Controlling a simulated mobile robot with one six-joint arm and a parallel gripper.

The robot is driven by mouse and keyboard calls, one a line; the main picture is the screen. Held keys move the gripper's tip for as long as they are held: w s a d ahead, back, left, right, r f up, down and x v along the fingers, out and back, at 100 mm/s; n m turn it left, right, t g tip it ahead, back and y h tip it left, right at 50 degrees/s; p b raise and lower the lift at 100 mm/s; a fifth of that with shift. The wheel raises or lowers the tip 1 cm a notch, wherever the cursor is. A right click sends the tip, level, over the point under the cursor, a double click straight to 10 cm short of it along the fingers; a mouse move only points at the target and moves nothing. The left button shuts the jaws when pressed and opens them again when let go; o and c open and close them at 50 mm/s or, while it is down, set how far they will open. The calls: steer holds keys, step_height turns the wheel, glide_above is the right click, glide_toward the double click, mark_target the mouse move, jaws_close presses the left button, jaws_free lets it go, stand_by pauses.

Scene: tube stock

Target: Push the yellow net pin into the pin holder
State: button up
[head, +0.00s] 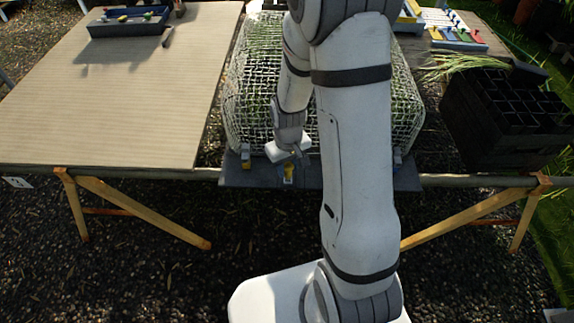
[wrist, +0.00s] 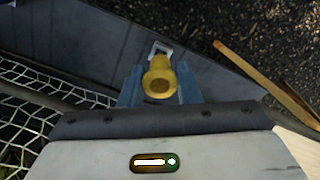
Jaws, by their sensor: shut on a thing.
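The yellow net pin (head: 288,170) stands at the front edge of the net, near the middle of the dark grey strip (head: 350,178). My gripper (head: 289,160) reaches down over it and is shut on it. In the wrist view the rounded yellow pin (wrist: 158,80) sits in the middle, just beyond the gripper's dark front edge. Blue surfaces flank it on both sides. A small pale bracket (wrist: 161,48) shows just beyond it. The pin's lower end is hidden, so I cannot tell how deep it sits in the holder.
The white net (head: 252,90) covers green plants behind the pin. More blue-and-yellow fittings stand at its front left (head: 245,156) and right. A bare board (head: 110,85) lies left with a blue tray (head: 128,24). A black crate (head: 505,115) stands right. Gravel lies in front.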

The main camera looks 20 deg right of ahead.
steer(key=shift+f+b, duration=0.65)
steer(key=shift+f, duration=0.15)
steer(key=o, duration=0.9)
steer(key=shift+o, duration=0.6)
steer(key=o, duration=0.9)
steer(key=shift+r, duration=0.1)
steer(key=shift+r+p, duration=0.9)
steer(key=shift+r, duration=0.25)
steer(key=shift+r+p, duration=2)
steer(key=shift+r, duration=0.8)
